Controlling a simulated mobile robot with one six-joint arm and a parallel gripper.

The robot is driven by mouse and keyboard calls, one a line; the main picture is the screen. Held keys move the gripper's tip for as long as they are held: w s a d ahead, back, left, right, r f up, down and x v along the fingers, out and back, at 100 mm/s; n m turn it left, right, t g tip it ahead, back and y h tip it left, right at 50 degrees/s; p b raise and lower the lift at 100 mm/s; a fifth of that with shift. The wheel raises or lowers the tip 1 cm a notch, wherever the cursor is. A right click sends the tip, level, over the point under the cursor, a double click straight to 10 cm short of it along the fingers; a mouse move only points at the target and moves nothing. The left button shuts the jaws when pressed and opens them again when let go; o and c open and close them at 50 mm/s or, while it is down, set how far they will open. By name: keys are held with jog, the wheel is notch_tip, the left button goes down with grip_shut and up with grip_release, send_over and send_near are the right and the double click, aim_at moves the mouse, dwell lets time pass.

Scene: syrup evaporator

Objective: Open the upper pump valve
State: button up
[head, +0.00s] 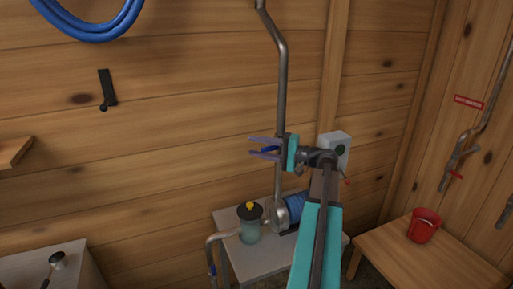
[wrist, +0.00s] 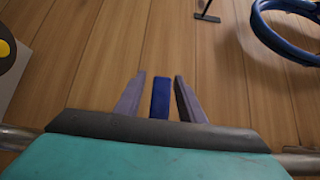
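The upper pump valve's blue lever (head: 269,149) is on the vertical metal pipe above the pump. In the wrist view the lever (wrist: 160,97) points away from the pipe, between my two fingers. My gripper (head: 251,146) is beside the pipe with its purple-grey fingers pointing left. In the wrist view my gripper (wrist: 161,88) is open, one finger on each side of the lever, with a narrow gap showing on both sides. The valve body is hidden behind my gripper.
The pump (head: 281,216) and a yellow-topped filter jar (head: 250,226) stand on a small table (head: 265,262) below. A grey switch box (head: 336,146) is on the wall right of the pipe. A red bucket (head: 424,226) stands on a wooden table at right.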

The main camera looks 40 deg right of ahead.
grip_shut()
jog(key=shift+a, duration=0.2)
